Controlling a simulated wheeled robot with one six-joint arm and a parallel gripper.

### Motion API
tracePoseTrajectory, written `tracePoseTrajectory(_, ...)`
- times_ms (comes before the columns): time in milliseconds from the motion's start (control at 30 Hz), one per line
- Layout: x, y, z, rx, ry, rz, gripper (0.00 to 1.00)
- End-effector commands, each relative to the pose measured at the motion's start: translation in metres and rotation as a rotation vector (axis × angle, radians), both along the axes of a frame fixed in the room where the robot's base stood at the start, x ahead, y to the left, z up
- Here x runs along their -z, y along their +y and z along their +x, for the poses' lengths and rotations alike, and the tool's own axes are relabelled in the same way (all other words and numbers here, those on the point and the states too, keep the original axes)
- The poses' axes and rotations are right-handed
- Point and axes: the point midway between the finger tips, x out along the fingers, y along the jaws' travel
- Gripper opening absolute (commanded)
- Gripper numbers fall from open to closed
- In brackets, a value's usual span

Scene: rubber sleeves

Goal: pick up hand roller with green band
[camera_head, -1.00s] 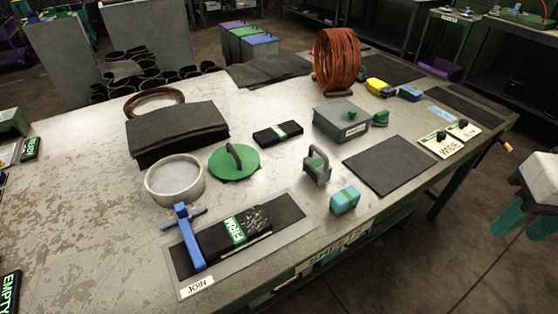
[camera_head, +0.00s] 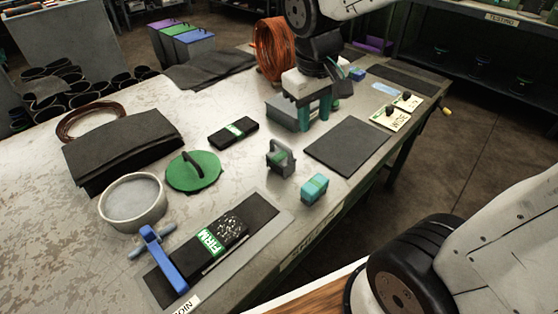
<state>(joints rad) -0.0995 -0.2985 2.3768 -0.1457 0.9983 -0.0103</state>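The hand roller (camera_head: 280,160) is a small grey block with an arched handle and a green band. It stands upright on the metal worktable, right of the round green lid. My gripper (camera_head: 316,118) has teal fingers and points down beyond and to the right of the roller, in front of the grey box. Its fingers are apart with nothing seen between them, and it is not touching the roller. The roller is unobstructed in the head view.
A teal block (camera_head: 314,188) stands close at the roller's lower right. The green lid (camera_head: 193,172) is at its left, and a black strip (camera_head: 233,133) lies behind. A grey box (camera_head: 284,112) is partly hidden by my gripper. A flat dark mat (camera_head: 347,146) lies right.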

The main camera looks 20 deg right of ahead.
Motion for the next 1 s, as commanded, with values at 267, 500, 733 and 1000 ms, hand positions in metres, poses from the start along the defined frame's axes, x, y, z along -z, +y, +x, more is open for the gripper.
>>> tracePoseTrajectory(267, 0.055, 0.022, 0.079, -0.134, 0.03, -0.061, 0.36)
tracePoseTrajectory(500, 0.084, 0.034, 0.108, -0.195, 0.037, -0.08, 0.36)
tracePoseTrajectory(733, 0.107, 0.032, 0.113, -0.204, 0.04, -0.084, 0.36)
tracePoseTrajectory(1000, 0.143, 0.029, 0.114, -0.203, 0.042, -0.083, 0.36)
